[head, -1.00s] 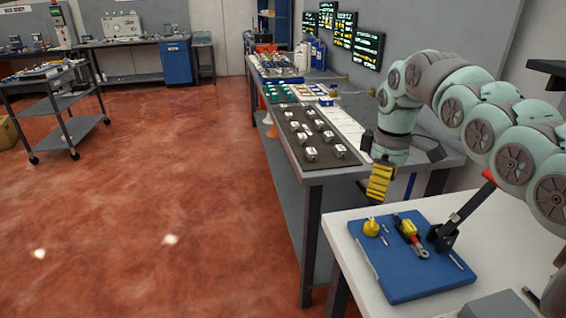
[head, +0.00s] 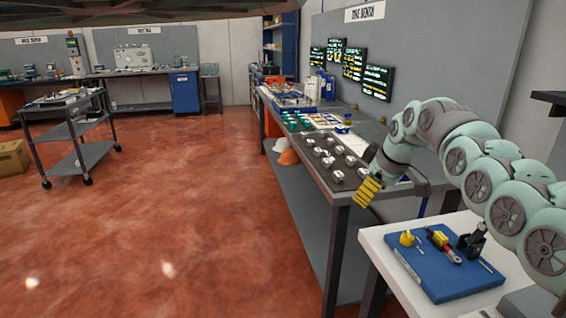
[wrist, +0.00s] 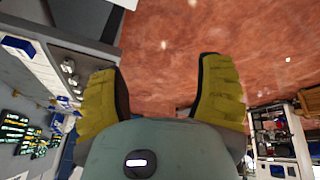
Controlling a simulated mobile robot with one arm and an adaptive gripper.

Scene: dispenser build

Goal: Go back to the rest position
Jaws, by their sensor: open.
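My gripper (head: 368,191) has yellow ribbed fingers and hangs at the front right edge of the long grey bench (head: 338,194) in the head view. In the wrist view, my gripper (wrist: 160,90) is open, with its two yellow fingers wide apart. Only the red floor (wrist: 160,45) shows between the fingers, and nothing is held.
A white table (head: 385,243) at the lower right carries a blue board (head: 440,280) with a yellow part (head: 407,239) and a yellow-red tool (head: 440,243). A dark mat (head: 325,166) with several metal parts lies on the bench. A cart (head: 75,138) stands left. The red floor between is free.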

